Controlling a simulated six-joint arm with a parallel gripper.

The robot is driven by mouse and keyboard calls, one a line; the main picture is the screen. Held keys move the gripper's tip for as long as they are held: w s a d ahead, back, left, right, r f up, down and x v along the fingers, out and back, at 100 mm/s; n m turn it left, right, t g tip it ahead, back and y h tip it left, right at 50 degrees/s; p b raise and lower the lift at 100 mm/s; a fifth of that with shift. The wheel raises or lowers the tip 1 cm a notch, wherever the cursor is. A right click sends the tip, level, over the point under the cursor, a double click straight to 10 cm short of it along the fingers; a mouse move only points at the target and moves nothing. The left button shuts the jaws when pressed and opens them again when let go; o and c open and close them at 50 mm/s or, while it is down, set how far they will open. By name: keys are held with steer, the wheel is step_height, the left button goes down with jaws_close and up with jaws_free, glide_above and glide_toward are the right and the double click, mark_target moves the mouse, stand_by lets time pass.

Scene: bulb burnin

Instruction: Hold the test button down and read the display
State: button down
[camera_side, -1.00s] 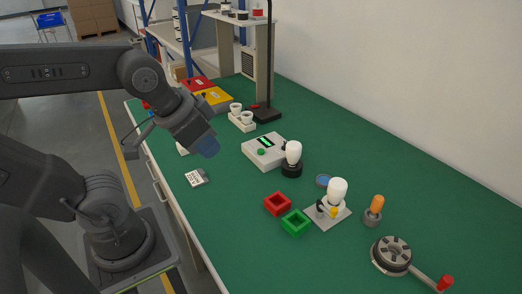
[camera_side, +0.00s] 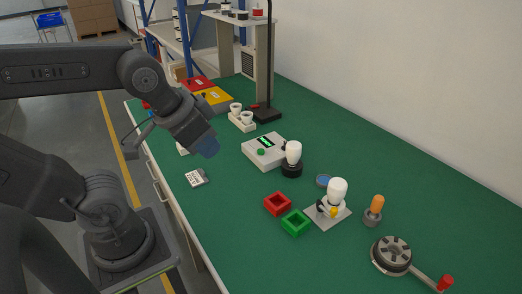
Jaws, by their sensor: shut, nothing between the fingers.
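The tester (camera_side: 254,156) is a pale grey box near the middle of the green bench. Its dark display (camera_side: 265,142) shows lit green characters, too small to read. A white bulb (camera_side: 293,152) stands upright in a black base at the box's right side. My gripper (camera_side: 208,147) is shut and empty, pointing down over the bench to the left of the tester, apart from it.
A small printed card (camera_side: 196,178) lies below my gripper. Red (camera_side: 277,204) and green (camera_side: 296,223) square trays, a second bulb (camera_side: 336,191) on a plate and a round black fixture (camera_side: 391,254) stand nearer the front. A black post (camera_side: 269,60) rises behind the tester.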

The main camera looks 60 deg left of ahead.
stand_by(0.3)
steer(key=m+t+y, duration=0.1)
steer(key=m+t, duration=0.3)
steer(key=m, duration=0.4)
glide_above(261, 151)
step_height(261, 151, down, 14)
steer(key=shift+f, duration=0.15)
steer(key=shift+f, duration=4.4)
steer(key=shift+f, duration=0.1)
